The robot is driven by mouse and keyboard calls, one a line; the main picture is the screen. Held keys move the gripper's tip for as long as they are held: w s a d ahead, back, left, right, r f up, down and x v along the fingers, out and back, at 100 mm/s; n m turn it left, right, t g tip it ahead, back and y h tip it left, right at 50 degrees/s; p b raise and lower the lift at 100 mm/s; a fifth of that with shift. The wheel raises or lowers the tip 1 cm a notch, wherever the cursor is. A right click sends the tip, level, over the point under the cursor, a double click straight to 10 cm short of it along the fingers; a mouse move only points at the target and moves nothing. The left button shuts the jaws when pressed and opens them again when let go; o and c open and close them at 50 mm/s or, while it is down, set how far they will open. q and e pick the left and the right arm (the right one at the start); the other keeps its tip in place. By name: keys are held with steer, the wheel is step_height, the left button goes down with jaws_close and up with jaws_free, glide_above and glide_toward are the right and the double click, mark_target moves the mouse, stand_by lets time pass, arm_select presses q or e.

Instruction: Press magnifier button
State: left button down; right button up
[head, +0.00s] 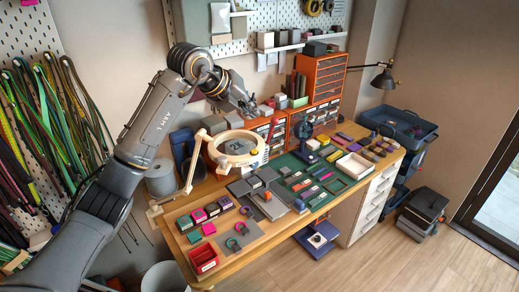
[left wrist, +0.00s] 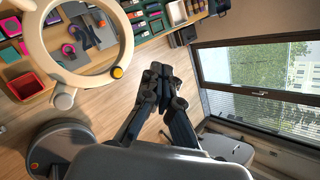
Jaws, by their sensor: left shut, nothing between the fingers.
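The magnifier (head: 211,155) is a cream ring lamp with a round lens on a jointed arm, standing over the left part of the workbench. Its cream ring fills the upper left of the left wrist view (left wrist: 128,40). A small round orange-yellow button (left wrist: 117,72) sits on the ring's lower right side in that view. My left gripper (head: 251,108) is shut and empty, above and behind the ring in the head view. In the left wrist view its fingers (left wrist: 161,72) are together, to the right of the button and apart from it. My right gripper is out of view.
The workbench (head: 262,243) holds a red tray (head: 204,258), coloured blocks and a green mat (head: 338,187). Orange drawer units (head: 319,80) stand at the back. A black desk lamp (head: 384,78) is at right. Cords hang on the left wall (head: 45,130). Floor at right is partly clear.

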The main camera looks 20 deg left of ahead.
mark_target(254, 152)
arm_select(q)
steer(key=shift+f+b, duration=3)
steer(key=shift+f, duration=1.45)
steer(key=shift+f, duration=0.1)
steer(key=shift+f+b, duration=0.3)
steer(key=shift+f+b, duration=0.3)
steer(key=shift+f, duration=0.15)
steer(key=shift+r, duration=0.1)
steer(key=shift+r+p, duration=0.55)
steer(key=shift+r, duration=0.2)
